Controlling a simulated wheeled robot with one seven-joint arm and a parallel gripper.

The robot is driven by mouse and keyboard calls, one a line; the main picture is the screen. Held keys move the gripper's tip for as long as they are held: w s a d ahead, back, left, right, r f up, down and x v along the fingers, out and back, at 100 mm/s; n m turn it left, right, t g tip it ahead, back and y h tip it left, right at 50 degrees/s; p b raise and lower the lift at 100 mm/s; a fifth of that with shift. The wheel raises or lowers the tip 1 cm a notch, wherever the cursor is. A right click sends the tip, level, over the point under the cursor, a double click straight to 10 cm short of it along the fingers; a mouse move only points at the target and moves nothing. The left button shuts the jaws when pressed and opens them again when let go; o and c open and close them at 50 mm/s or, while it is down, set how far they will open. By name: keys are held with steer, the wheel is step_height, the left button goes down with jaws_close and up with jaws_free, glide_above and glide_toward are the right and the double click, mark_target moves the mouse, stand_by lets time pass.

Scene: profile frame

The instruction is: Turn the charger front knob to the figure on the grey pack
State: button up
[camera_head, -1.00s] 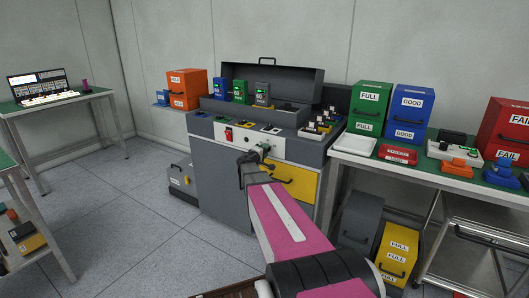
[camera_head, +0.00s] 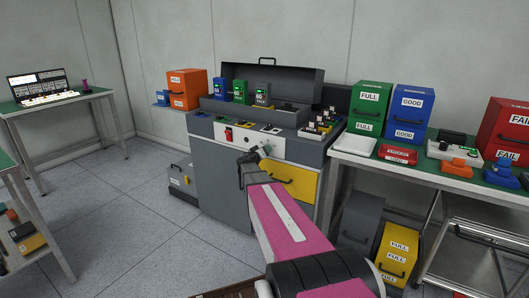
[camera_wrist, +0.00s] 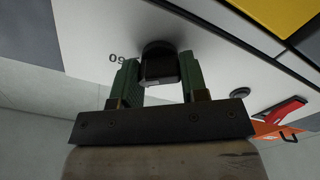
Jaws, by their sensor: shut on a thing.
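The grey pack (camera_head: 263,94) stands on top of the charger (camera_head: 215,160), with a label reading 60 and PACK. The black front knob (camera_wrist: 158,52) is on the charger's pale front panel in the wrist view. My gripper (camera_wrist: 160,75) has its two green fingers on either side of the knob and is shut on it. A figure 60 (camera_wrist: 117,58) is printed beside the knob and appears upside down. In the head view my gripper (camera_head: 262,152) is at the front panel and hides most of the knob. The knob's pointer is not clear.
A red switch (camera_head: 228,134) is on the panel left of my gripper. A blue pack (camera_head: 220,90) and a green pack (camera_head: 240,91) stand beside the grey one. A yellow drawer front (camera_head: 300,182) is below right. Open floor lies left of the charger.

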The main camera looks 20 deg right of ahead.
steer(key=shift+f+m, duration=0.1)
steer(key=shift+m, duration=0.4)
steer(key=o, duration=0.9)
steer(key=v, duration=1)
steer(key=shift+s+a, duration=0.3)
steer(key=s+a+f+g+y, duration=0.1)
steer(key=s+f+g+y, duration=0.3)
steer(key=s, duration=0.3)
steer(key=s+a+f+g+y, duration=0.1)
steer(key=s+a+f+g, duration=0.15)
steer(key=s+f, duration=0.5)
steer(key=s+a+f+n+g+y, duration=0.1)
steer(key=s+a+y, duration=0.2)
steer(key=s+a, duration=0.1)
steer(key=s+a+f+n+g+y, duration=0.1)
steer(key=s+a+n+g+y, duration=0.1)
steer(key=s+a+y, duration=0.1)
steer(key=s+a+f+n+g+y, duration=0.1)
steer(key=s+a+f+y, duration=0.1)
steer(key=s, duration=0.4)
steer(key=shift+a+n+g+y, duration=0.3)
steer(key=shift+a+y, duration=0.3)
steer(key=shift+a, duration=0.7)
